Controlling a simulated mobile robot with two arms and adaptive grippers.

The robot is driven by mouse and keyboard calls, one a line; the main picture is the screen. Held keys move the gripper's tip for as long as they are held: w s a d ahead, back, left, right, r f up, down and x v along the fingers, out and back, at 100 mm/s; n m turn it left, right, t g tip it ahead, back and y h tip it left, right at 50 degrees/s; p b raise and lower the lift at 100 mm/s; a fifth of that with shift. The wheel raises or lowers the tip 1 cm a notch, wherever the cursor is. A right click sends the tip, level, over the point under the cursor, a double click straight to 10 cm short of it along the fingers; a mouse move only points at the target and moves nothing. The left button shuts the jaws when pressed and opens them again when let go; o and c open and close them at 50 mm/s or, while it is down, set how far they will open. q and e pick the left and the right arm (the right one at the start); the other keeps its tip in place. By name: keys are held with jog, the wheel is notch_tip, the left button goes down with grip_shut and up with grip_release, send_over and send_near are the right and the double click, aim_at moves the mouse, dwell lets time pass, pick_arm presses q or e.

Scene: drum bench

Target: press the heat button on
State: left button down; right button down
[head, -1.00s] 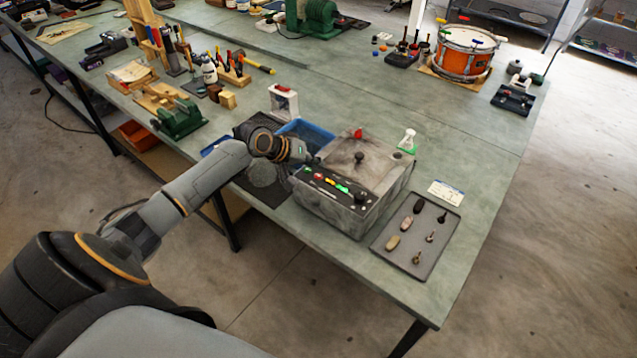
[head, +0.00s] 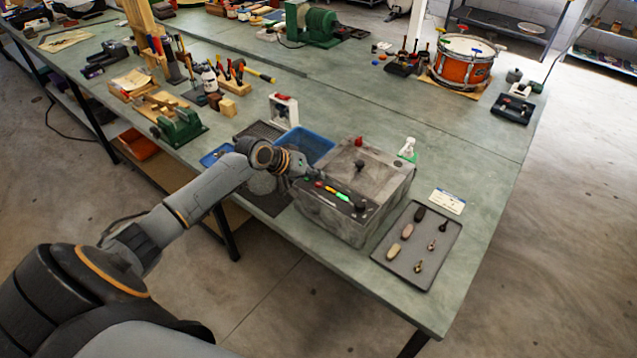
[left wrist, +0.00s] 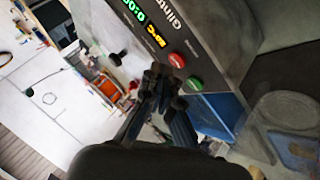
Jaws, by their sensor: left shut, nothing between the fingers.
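A grey box-shaped machine (head: 335,222) stands on the bench with a dark sloped control panel. The small button labels are not legible. My left gripper (left wrist: 160,78) is shut and empty, its fingertips close to the red and green buttons; contact cannot be told. In the head view my left gripper (head: 305,174) is over the panel's left end. My right gripper is out of view.
A blue bin (head: 318,146) is behind the machine's left side. A grey tray (head: 408,268) with several small pieces lies to its right. A red mushroom-shaped button (head: 358,141) and a black knob (head: 359,165) stand on the machine's top.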

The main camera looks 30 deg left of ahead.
pick_arm(q)
jog(key=shift+f, duration=0.15)
dwell(0.5)
jog(key=shift+f, duration=0.4)
dwell(0.4)
jog(key=shift+r+p, duration=0.55)
jog(key=shift+r, duration=0.1)
